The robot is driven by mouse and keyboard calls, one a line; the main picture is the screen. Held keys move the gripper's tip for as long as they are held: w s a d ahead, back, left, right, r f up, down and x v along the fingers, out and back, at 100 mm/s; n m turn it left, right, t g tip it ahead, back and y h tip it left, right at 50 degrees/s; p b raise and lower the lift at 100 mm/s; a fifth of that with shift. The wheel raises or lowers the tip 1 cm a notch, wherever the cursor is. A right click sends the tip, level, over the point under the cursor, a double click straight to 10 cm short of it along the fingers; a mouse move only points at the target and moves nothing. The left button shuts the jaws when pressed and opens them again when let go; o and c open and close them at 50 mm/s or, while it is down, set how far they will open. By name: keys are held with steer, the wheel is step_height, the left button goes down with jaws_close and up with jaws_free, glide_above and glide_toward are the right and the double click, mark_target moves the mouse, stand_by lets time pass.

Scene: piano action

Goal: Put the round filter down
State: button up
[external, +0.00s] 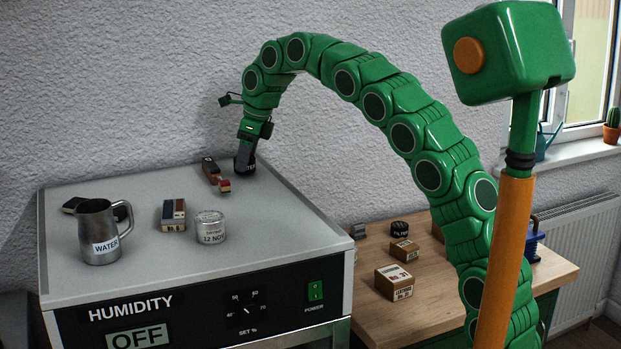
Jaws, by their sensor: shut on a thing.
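My gripper (246,152) points down at the back of the grey cabinet top and is shut on a dark round filter (244,167). White letters ending in "TER" show on its side; the fingers hide its upper part. The filter is at or just above the cabinet top (290,230); I cannot tell whether it touches. A second dark round piece, lettered like a filter (400,229), lies on the wooden table (420,305) to the right.
A brown wooden piece (211,171) lies just left of my gripper. A metal water jug (98,232), a small block (173,215) and a round tin (210,227) stand further forward. Small cartons (394,282) (405,250) stand on the table. The cabinet top's right front is clear.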

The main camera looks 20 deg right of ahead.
steer(key=shift+f, duration=0.35)
steer(key=shift+f, duration=0.15)
steer(key=o, duration=1.1)
steer(key=shift+v, duration=6.15)
steer(key=shift+d, duration=0.15)
